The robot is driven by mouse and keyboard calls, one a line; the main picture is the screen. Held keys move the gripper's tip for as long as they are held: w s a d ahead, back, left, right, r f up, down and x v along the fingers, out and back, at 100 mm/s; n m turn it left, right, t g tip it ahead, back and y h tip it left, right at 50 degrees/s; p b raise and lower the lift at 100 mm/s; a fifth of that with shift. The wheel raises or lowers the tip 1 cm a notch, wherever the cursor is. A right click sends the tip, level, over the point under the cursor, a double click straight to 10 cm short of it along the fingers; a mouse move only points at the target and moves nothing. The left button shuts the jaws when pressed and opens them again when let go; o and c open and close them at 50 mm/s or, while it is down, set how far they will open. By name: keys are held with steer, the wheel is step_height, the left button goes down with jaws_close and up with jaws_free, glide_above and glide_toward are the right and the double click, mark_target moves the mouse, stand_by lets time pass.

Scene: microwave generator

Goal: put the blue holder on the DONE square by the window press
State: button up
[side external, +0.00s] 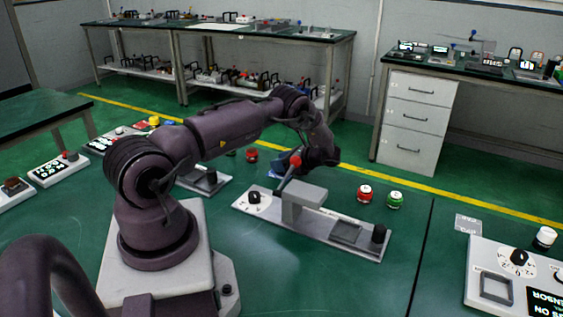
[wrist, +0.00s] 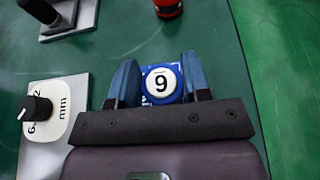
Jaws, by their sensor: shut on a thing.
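My gripper (wrist: 157,88) is shut on the blue holder (wrist: 147,101) in the wrist view. The holder sits between the two blue fingers and shows a white disc with a black 9. In the side view a small blue patch (side external: 277,171) shows at my gripper, behind the press and partly hidden by it.
A red button (side external: 364,194) and a green button (side external: 395,200) stand right of the press. A panel (side external: 515,275) with a dial and a framed recess is at the far right. In the wrist view, a dial plate (wrist: 55,108) lies left of my gripper.

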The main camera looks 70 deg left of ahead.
steer(key=shift+f, duration=0.2)
steer(key=o, duration=1.1)
steer(key=shift+c, duration=0.2)
steer(key=shift+r, duration=0.15)
